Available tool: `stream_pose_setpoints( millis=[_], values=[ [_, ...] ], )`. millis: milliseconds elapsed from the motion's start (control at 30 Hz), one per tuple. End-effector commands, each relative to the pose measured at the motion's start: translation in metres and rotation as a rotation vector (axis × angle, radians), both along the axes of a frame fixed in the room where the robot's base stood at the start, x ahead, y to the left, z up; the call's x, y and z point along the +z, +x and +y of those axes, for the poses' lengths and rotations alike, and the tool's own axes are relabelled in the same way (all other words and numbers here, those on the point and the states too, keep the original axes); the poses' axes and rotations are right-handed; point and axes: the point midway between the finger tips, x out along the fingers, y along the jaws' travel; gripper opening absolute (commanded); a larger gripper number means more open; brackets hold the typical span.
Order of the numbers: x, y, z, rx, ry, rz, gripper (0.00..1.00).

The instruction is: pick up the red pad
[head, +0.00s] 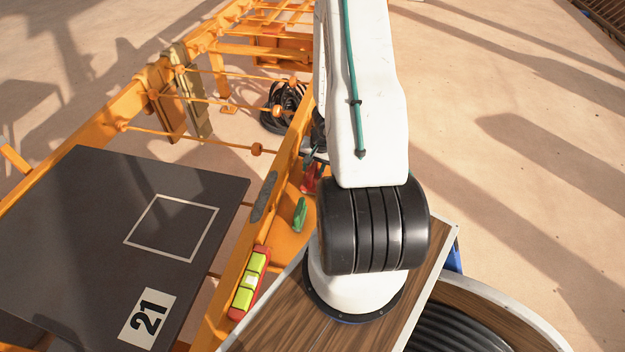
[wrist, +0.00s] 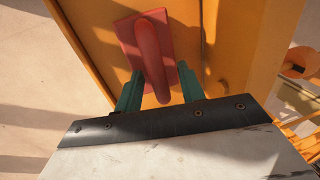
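The red pad (wrist: 129,32) is a flat red plate with a rounded, raised red handle, lying against an orange surface in the wrist view. It also shows small in the head view (head: 309,181), beside my arm and partly covered. My gripper (wrist: 160,73) has two green fingers, one on each side of the handle's near end. The fingers stand apart, with a gap visible at the right finger, so the gripper is open. Whether the left finger touches the handle I cannot tell. In the head view my arm hides most of the gripper.
A red holder with yellow-green blocks (head: 249,284) lies further down the beam. A dark plate marked 21 (head: 85,225) is at left. A black cable coil (head: 284,104) lies on the floor beyond.

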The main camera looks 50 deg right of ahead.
Motion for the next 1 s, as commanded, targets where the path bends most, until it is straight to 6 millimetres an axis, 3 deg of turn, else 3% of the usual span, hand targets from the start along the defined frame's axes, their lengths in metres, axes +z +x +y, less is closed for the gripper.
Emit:
stream_pose_setpoints(
  millis=[267, 400, 767, 1000],
  values=[
    [-0.002, 0.0, 0.0, 0.0, 0.0, 0.0, 0.36],
    [-0.002, 0.0, 0.0, 0.0, 0.0, 0.0, 0.0],
    [0.0, 0.0, 0.0, 0.001, 0.0, -0.001, 0.0],
    [0.013, 0.001, 0.0, 0.002, -0.001, -0.002, 0.0]
  ],
)
